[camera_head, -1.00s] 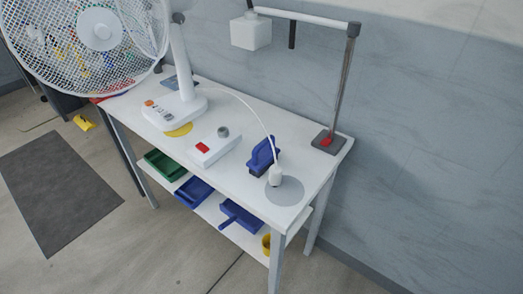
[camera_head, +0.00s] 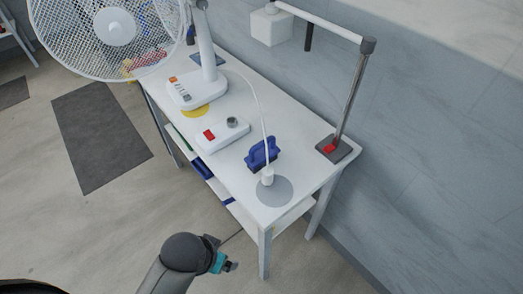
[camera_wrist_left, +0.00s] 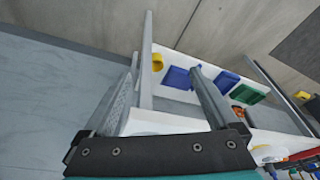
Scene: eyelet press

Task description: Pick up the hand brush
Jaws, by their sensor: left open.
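The hand brush appears to be the blue block-shaped piece with a raised handle and dark underside (camera_head: 262,154). It stands on the white table (camera_head: 222,176), just behind a grey disc. I cannot make it out in the left wrist view. My left gripper (camera_head: 228,264) is low in front of the table's near end, well apart from the brush. In the left wrist view its two fingers (camera_wrist_left: 165,66) are spread with nothing held between them. My right gripper is not in view.
A white cable with a plug (camera_head: 267,176) hangs close beside the brush. A control box (camera_head: 222,134), a fan (camera_head: 115,28) and a lamp stand (camera_head: 348,100) share the table. The lower shelf holds blue and green trays (camera_wrist_left: 248,93) and a yellow cup (camera_wrist_left: 157,62).

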